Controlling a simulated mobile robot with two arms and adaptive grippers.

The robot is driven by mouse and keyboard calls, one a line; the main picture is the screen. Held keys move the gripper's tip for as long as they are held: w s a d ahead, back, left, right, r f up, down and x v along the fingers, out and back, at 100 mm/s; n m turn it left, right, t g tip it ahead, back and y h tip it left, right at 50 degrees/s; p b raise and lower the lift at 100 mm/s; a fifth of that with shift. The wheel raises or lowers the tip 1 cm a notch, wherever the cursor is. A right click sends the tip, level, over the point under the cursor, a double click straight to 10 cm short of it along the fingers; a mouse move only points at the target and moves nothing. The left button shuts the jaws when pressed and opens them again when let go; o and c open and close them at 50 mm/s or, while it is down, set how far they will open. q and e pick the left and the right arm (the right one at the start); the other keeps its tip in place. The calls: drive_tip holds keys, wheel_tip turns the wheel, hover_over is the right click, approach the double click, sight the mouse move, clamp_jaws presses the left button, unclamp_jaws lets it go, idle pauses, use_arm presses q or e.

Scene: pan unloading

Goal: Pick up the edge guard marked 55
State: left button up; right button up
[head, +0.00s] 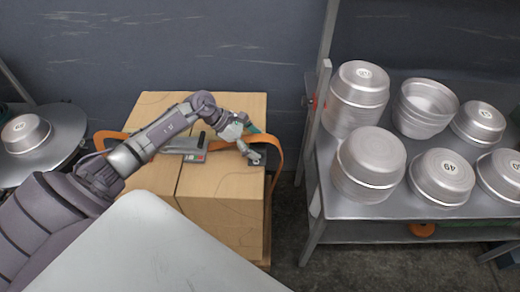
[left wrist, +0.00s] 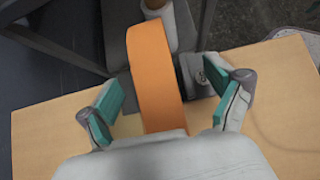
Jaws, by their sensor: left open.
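A dark edge guard (left wrist: 196,82) sits on the far edge of the carton, partly under an orange strap (left wrist: 155,75), in the left wrist view. A small pale mark shows on it, but I cannot read the number. My left gripper (left wrist: 166,104) is open, with its teal-padded fingers on either side of the strap and guard. In the head view my left gripper (head: 256,145) is at the right edge of the cartons and hides most of the guard. I cannot tell whether the fingers touch it. My right gripper is not in view.
The strap runs over brown cartons (head: 225,210) and through a grey tensioner (head: 190,147). A metal rack (head: 340,206) with several round pans stands to the right. A round table (head: 62,135) with a pan is at left. A pale surface (head: 150,250) fills the front.

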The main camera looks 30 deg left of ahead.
sight(255, 150)
use_arm(q)
drive_tip(key=c, duration=1.3)
drive_tip(key=shift+r, duration=0.1)
drive_tip(key=shift+r+p, duration=2.7)
drive_tip(key=shift+r, duration=2.25)
